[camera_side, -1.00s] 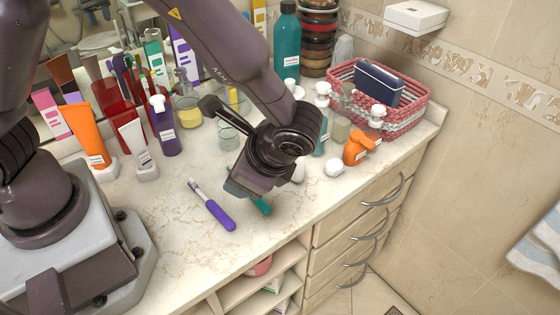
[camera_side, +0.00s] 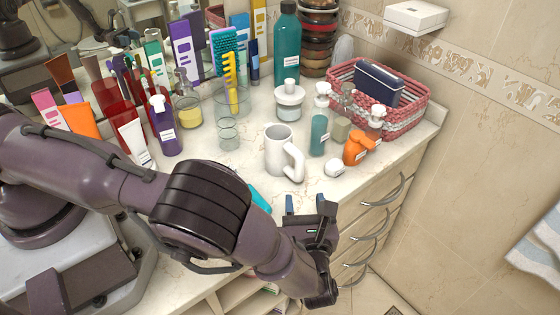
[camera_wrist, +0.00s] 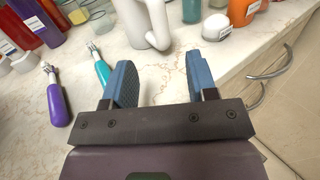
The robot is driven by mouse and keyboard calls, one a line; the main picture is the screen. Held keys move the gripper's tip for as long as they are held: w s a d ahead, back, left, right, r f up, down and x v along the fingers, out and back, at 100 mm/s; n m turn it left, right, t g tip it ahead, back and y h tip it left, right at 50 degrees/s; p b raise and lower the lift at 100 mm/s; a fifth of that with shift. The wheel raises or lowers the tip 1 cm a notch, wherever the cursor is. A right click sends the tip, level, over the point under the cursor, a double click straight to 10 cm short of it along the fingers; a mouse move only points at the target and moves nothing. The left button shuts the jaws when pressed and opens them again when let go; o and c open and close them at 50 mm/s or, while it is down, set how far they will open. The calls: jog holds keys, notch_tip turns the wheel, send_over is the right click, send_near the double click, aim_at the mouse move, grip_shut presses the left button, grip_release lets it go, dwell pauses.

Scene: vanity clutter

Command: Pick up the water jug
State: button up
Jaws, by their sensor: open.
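The water jug is a white, mug-like jug (camera_side: 275,150) that stands upright on the counter, with its handle toward the right front. In the wrist view, the jug (camera_wrist: 135,22) is at the top, cut off by the frame edge, with its handle hanging toward me. My gripper (camera_side: 305,203) is at the counter's front edge, in front of the jug and apart from it. In the wrist view, my gripper (camera_wrist: 160,75) is open, its two blue fingers apart with only counter between them.
A teal toothbrush (camera_wrist: 102,75) lies just left of my fingers, and a purple one (camera_wrist: 57,100) farther left. Right of the jug stand a teal pump bottle (camera_side: 319,135), an orange bottle (camera_side: 355,148) and a white round jar (camera_side: 334,168). A glass (camera_side: 229,134) stands left of it.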

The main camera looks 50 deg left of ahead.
aim_at(300, 172)
jog(key=x, duration=0.9)
jog(key=shift+w+a+r, duration=0.1)
jog(key=shift+w+a, duration=0.1)
jog(key=shift+a, duration=0.05)
grip_shut()
